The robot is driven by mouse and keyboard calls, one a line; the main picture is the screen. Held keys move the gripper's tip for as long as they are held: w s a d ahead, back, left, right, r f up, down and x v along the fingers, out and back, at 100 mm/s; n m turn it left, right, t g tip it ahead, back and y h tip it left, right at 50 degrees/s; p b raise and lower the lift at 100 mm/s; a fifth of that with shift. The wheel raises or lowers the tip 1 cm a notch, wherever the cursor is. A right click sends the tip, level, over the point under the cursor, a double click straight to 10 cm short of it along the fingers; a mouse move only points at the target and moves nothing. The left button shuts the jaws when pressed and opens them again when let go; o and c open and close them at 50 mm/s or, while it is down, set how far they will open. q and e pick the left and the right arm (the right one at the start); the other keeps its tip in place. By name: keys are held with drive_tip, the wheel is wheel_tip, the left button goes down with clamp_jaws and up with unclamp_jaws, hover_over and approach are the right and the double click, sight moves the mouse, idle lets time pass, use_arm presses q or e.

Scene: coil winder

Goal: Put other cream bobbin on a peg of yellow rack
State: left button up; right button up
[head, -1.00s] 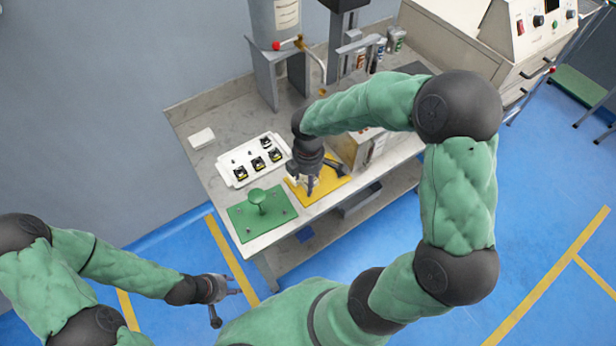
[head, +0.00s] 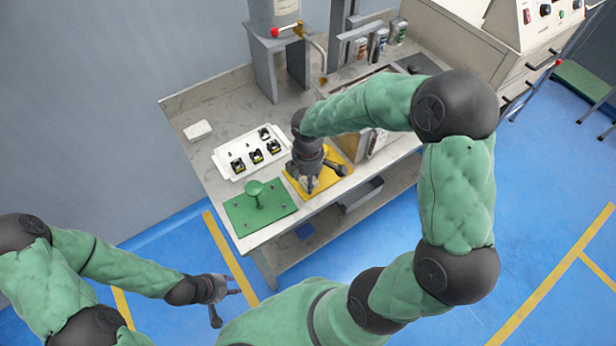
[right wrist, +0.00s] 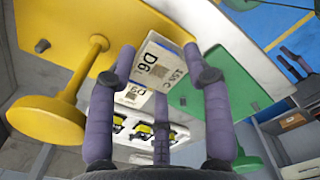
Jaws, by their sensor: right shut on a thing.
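The yellow rack (head: 335,183) is a flat plate near the bench's front edge. In the right wrist view the yellow rack (right wrist: 76,42) shows short grey pegs and a yellow post with a round disc. My right gripper (head: 310,188) is over the rack in the head view and hides part of it. In the right wrist view my right gripper (right wrist: 158,62) is shut on a cream bobbin (right wrist: 158,58), whose labelled faces show between the fingers. I cannot tell whether the bobbin touches a peg. My left gripper (head: 234,285) is open and empty, off the bench at lower left.
A green rack (head: 238,213) with a disc-topped post and small pegs lies left of the yellow rack. A white tray (head: 226,160) with several black-and-yellow parts lies behind. A box-like machine (head: 375,147) stands close right of the yellow rack. The bench's left back is mostly clear.

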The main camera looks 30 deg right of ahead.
drive_tip(key=shift+f, duration=0.2)
drive_tip(key=shift+f+b, duration=0.3)
drive_tip(key=shift+f, duration=0.05)
drive_tip(key=shift+f+b, duration=0.35)
drive_tip(key=shift+f, duration=0.2)
drive_tip(key=o, duration=1.4)
drive_tip(key=shift+c, duration=0.2)
drive_tip(key=shift+r, duration=0.1)
